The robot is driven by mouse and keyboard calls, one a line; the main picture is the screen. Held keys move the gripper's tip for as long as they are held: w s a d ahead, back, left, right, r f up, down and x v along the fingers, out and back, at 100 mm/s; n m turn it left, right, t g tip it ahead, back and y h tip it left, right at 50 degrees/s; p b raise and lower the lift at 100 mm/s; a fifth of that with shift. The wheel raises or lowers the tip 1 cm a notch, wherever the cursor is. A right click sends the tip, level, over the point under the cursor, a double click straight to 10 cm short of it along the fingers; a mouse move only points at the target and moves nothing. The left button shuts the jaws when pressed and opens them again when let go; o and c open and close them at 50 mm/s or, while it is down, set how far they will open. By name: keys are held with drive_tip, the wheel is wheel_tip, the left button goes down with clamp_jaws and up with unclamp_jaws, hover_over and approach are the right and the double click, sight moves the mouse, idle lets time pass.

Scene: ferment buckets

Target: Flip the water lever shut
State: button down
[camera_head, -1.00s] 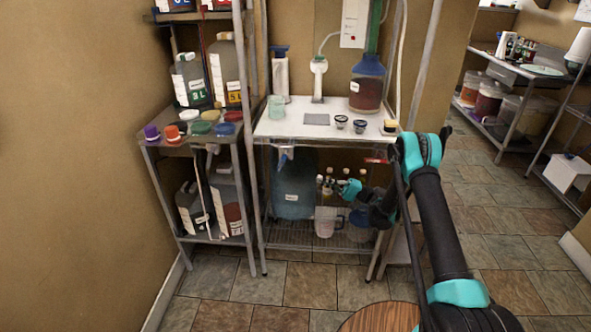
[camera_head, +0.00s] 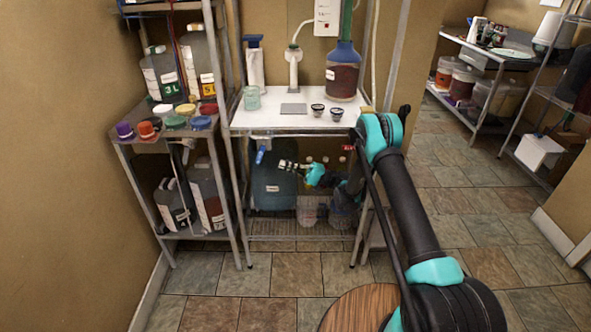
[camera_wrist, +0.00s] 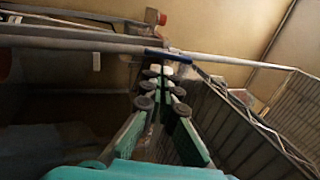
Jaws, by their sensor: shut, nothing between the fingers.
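The water lever (camera_head: 261,156) is a small blue handle. It hangs under the front edge of the white-topped rack, in front of a large blue water container (camera_head: 272,188). My gripper (camera_head: 285,165) reaches under the tabletop from the right, its fingertips a short way right of the lever and apart from it in the head view. In the wrist view my gripper (camera_wrist: 166,78) is shut and empty. A blue bar (camera_wrist: 160,52), which looks like the lever, lies just beyond the fingertips there; I cannot tell whether they touch.
The white tabletop (camera_head: 285,119) is above my gripper, with a jug (camera_head: 342,75) and small cups on it. A rack leg (camera_head: 237,200) stands left of the lever. A red tap (camera_head: 347,148) is at the right. Bottles stand on the lower shelf behind my arm.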

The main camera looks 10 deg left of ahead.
sight(260, 161)
drive_tip(key=x, duration=0.6)
drive_tip(key=shift+a+r, duration=0.15)
drive_tip(key=shift+a, duration=0.1)
drive_tip(key=shift+s+a, duration=0.2)
drive_tip(key=shift+a, duration=0.4)
idle(0.4)
drive_tip(key=shift+s+a, duration=0.2)
drive_tip(key=shift+a, duration=0.5)
drive_tip(key=shift+s+a, duration=0.15)
drive_tip(key=shift+a, duration=0.5)
drive_tip(key=shift+x, duration=0.95)
drive_tip(key=shift+s+a+r, duration=0.1)
drive_tip(key=shift+a+r, duration=0.4)
drive_tip(key=shift+a, duration=0.05)
drive_tip(key=shift+d, duration=0.1)
